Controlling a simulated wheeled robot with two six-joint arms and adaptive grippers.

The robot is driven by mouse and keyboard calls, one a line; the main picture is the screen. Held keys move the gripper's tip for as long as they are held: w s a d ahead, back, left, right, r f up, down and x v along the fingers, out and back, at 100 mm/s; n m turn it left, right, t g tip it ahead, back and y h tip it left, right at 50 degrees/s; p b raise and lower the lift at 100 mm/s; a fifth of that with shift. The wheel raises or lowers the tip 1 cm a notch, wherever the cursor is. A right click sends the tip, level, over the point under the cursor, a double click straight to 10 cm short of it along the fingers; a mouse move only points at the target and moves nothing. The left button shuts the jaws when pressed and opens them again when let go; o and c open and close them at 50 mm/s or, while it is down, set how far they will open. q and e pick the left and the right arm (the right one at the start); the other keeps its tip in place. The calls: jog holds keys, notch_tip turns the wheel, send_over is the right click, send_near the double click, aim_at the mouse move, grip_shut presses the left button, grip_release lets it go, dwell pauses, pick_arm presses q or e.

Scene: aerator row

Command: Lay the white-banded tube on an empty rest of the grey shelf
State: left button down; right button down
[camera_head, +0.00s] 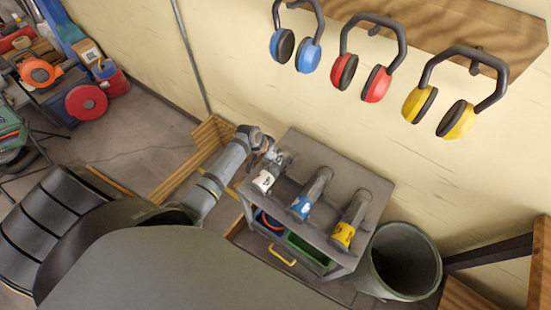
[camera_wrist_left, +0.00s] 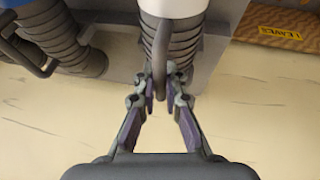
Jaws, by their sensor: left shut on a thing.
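The white-banded tube (camera_head: 264,181) is at the left end of the grey shelf (camera_head: 343,166). My left gripper (camera_head: 266,147) is at its back end. In the left wrist view the gripper (camera_wrist_left: 160,92) is shut on the dark loop handle of the white-banded tube (camera_wrist_left: 187,38), with the white band at the top edge. I cannot tell whether the tube touches the shelf. A blue-banded tube (camera_head: 311,193) and a yellow-banded tube (camera_head: 351,219) lie on the shelf to its right. My right gripper is not in view.
Blue (camera_head: 296,49), red (camera_head: 362,78) and yellow (camera_head: 441,108) ear defenders hang on the wall above the shelf. A grey bin (camera_head: 403,283) stands right of it. A green crate (camera_head: 307,250) sits under the shelf top. Floor at left is partly clear.

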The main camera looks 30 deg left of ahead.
pick_arm(q)
jog(key=c, duration=1.4)
grip_release()
jog(key=shift+o, duration=0.2)
jog(key=v, duration=1.2)
